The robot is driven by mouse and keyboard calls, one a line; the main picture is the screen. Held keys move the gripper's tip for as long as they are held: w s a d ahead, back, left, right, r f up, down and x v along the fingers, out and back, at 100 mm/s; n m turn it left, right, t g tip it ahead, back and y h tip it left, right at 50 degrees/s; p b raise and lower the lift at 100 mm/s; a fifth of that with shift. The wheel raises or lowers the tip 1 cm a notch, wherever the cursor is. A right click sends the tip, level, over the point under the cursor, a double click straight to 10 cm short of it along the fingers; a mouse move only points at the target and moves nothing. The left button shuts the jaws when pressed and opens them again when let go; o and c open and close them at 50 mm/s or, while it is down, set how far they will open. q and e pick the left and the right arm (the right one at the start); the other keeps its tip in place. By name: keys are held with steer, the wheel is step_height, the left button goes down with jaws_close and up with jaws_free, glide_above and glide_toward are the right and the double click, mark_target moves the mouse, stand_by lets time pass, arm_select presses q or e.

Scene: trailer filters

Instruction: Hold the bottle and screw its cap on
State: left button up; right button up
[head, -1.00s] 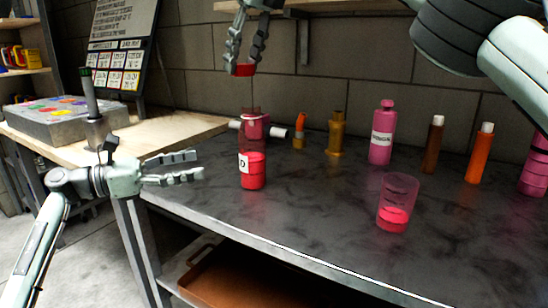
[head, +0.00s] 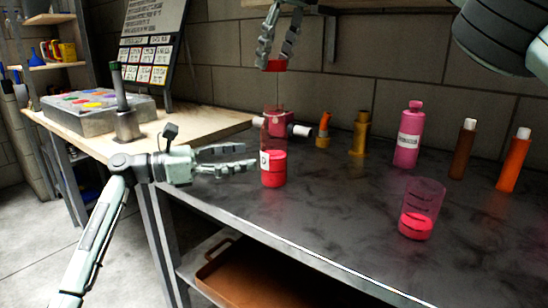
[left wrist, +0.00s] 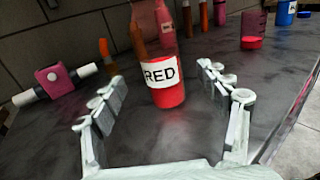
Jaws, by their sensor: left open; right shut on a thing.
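The bottle (head: 273,168) stands upright and uncapped on the dark table, clear with red liquid in its lower part. In the left wrist view the bottle (left wrist: 166,92) shows a white label reading RED, ahead of and between the spread fingers. My left gripper (head: 254,158) is open beside the bottle's left side, its fingertips close to it; the bottle is not gripped. My right gripper (head: 275,62) points down above the bottle, shut on the red cap (head: 274,66). The cap is apart from the bottle's mouth, a short way above it.
A clear cup (head: 418,226) with pink-red liquid stands near the table's front edge. A pink item with white ends (left wrist: 56,80) lies close behind the bottle.

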arm_select(q)
steer(key=x, duration=0.7)
steer(key=shift+w+d, duration=0.1)
steer(key=shift+d, duration=0.05)
jaws_close()
arm_select(e)
glide_above(272, 103)
steer(key=shift+s+d+f, duration=0.1)
steer(key=shift+s+f, duration=0.05)
steer(key=shift+f, duration=0.7)
steer(key=shift+s+d+f, duration=0.1)
steer(key=shift+d+f, duration=0.05)
steer(key=shift+f, duration=0.65)
steer(key=shift+s+d+f, duration=0.1)
steer(key=shift+s+f, duration=0.05)
steer(key=shift+f, duration=0.7)
steer(key=shift+f, duration=0.9)
steer(key=shift+f, duration=0.55)
